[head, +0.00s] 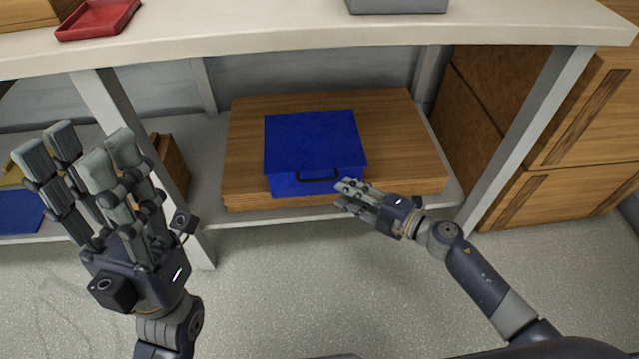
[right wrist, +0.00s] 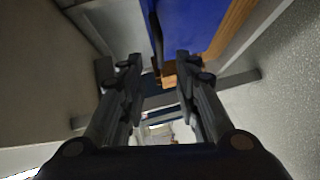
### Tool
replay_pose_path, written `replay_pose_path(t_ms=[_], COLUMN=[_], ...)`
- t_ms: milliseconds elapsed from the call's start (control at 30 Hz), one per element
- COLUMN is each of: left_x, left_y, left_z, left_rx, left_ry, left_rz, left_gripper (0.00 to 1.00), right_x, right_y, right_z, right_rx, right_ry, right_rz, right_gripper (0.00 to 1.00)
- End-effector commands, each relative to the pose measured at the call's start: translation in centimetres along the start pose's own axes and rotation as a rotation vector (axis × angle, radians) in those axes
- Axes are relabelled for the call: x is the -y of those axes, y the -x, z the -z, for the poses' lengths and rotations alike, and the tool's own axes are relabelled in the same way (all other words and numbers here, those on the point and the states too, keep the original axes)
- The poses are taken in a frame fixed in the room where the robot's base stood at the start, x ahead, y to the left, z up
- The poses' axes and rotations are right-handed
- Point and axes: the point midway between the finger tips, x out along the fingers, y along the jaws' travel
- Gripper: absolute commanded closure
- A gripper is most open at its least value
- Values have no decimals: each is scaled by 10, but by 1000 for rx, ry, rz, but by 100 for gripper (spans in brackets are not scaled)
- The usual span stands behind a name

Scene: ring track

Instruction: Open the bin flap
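A blue bin (head: 312,145) sits on a wooden board on the low shelf under the table. Its top face is flat, and a dark handle (head: 317,178) is on its front face. I see no gap at its edges, and the flap looks closed. My right gripper (head: 346,196) is just off the bin's front right corner, pointing left. The right wrist view shows its two fingers apart with nothing held (right wrist: 157,72), and the blue bin (right wrist: 200,22) at the top. My left gripper (head: 82,150) is raised at the left, fingers spread and empty, far from the bin.
The tabletop (head: 270,36) overhangs the shelf, with a red tray (head: 97,18) and a grey container (head: 397,5) on it. Table legs (head: 530,135) flank the bin. Wooden drawers (head: 585,120) stand at the right. The floor in front is clear.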

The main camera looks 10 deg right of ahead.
Motion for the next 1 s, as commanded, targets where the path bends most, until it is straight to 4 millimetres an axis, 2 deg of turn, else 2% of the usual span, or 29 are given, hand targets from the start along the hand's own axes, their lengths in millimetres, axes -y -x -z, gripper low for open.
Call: replay_pose_path(t_ms=[200,400,600,900,1000], left_x=[0,0,0,0,-1], left_y=[9,3,-1,-2,-2], left_z=[-4,-6,-6,-6,-6], left_rx=[-9,-41,-56,-56,-57], left_ry=[-2,-6,-8,-8,-8], left_rz=[-5,-18,-24,-25,-25], left_gripper=[60,60,60,60,60], right_x=[1,1,1,0,0], right_y=[-43,-76,-92,-94,-93], right_z=[0,-1,0,0,0], right_rx=[-1,1,1,2,2], right_ry=[1,-1,-2,-2,-2], right_rz=[-4,-3,-1,0,0], right_gripper=[70,70,70,70,93])
